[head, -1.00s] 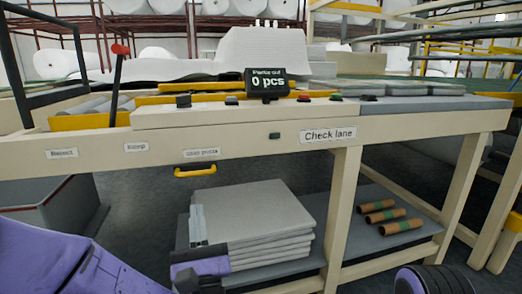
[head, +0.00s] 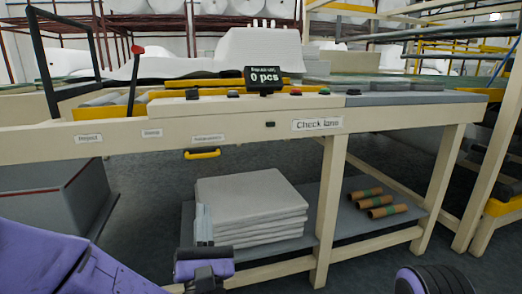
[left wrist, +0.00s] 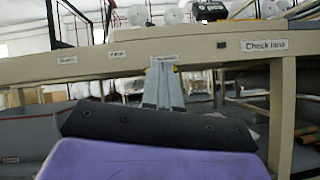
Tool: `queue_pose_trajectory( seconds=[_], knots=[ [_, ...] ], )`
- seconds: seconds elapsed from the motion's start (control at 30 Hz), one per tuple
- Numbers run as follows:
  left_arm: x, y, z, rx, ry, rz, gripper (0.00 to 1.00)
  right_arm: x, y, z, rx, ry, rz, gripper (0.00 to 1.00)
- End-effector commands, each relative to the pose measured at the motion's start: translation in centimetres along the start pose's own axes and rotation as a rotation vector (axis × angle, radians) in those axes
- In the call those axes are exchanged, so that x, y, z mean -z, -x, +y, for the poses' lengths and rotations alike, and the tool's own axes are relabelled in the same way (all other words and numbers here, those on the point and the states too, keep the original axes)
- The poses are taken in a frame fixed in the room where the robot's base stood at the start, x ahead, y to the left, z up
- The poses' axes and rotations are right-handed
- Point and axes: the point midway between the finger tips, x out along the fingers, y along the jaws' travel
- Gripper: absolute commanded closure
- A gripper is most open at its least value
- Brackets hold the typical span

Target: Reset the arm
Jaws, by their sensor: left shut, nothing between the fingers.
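My left gripper (head: 203,208) is low in the middle left of the head view, fingers pointing up and closed together, holding nothing. It shows in front of the left side of a stack of grey wadding sheets (head: 250,187) on the lower shelf; I cannot tell whether it touches them. In the left wrist view its pale fingers (left wrist: 163,68) stand side by side, with their tips against the bench front. My purple left arm fills the lower left of the head view. My right gripper is not in view.
A beige bench (head: 235,134) labelled "Check lane" spans the view, with a yellow handle (head: 202,154) below its front. Cardboard rolls (head: 375,202) lie on the lower shelf (head: 345,225). A counter display (head: 262,78) reads 0 pcs. A grey bin (head: 50,205) stands left.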

Motion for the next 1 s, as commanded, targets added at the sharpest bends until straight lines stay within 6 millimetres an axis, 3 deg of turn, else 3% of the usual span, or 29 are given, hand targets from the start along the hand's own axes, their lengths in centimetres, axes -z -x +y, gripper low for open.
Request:
queue_pose_trajectory(
  seconds=[0.17,0.3,0.47,0.57,0.67,0.8,0.9,1.0],
  knots=[
    [0.3,0.3,-1.4,0.087,-0.229,-0.006,1.00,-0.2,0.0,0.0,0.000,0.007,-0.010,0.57],
    [2.2,1.1,-2.8,0.202,-0.525,-0.005,1.00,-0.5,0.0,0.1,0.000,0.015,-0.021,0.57],
    [8.2,4.1,-4.6,0.423,-0.938,0.022,1.00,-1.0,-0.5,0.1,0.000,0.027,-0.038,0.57],
    [13.2,7.3,-5.2,0.605,-1.186,0.041,1.00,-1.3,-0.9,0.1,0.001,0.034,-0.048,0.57],
    [19.4,12.3,-5.1,0.853,-1.430,0.057,1.00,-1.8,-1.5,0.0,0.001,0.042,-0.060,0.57],
    [27.2,20.9,-3.3,1.243,-1.674,0.057,1.00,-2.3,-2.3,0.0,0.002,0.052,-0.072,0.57],
    [31.6,27.5,-0.9,1.526,-1.768,0.053,1.00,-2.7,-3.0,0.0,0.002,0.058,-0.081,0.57],
    [34.6,33.9,1.9,1.788,-1.799,0.052,1.00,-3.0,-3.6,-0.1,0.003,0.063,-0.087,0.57]
  ],
)
